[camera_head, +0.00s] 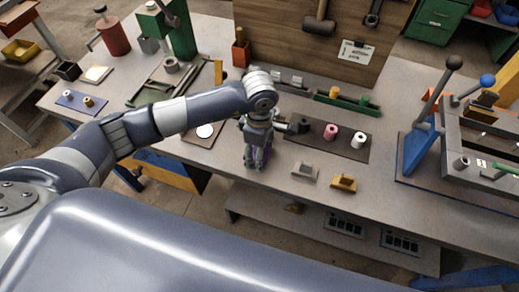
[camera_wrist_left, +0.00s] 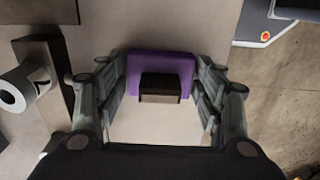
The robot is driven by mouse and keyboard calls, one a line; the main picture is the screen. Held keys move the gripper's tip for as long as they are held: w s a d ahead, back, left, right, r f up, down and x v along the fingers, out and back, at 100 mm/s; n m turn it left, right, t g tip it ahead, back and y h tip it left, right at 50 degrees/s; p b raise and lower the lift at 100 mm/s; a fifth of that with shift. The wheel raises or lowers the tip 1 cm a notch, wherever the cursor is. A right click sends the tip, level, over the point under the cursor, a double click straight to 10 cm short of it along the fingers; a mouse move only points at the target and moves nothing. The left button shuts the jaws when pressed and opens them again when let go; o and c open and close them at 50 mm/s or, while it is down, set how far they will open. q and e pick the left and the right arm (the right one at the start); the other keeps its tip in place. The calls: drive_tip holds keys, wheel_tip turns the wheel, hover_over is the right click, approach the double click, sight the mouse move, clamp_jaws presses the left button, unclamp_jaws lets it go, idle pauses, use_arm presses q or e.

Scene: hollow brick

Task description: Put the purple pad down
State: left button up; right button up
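The purple pad (camera_wrist_left: 161,60), with a dark block (camera_wrist_left: 160,86) at its middle, sits between the two fingers of my left gripper (camera_wrist_left: 161,75) in the left wrist view. The fingers meet its two side edges, so the gripper looks shut on it. In the head view my left gripper (camera_head: 255,163) points down over the front part of the workbench (camera_head: 222,160), and a little purple shows between its fingers. I cannot tell whether the pad touches the bench top. My right gripper is not in view.
A grey pad (camera_head: 305,172) and a yellow pad (camera_head: 343,184) lie right of my left gripper near the front edge. Behind them is a dark mat (camera_head: 345,149) with a pink spool (camera_head: 330,132) and a white spool (camera_head: 358,140). A blue lever press (camera_head: 425,150) stands at the right.

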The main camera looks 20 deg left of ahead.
use_arm(q)
drive_tip(key=shift+r, duration=0.1)
drive_tip(key=shift+r, duration=0.2)
wheel_tip(320, 180, up, 11)
drive_tip(key=b, duration=0.3)
drive_tip(key=shift+f, duration=0.2)
drive_tip(key=shift+r, duration=0.6)
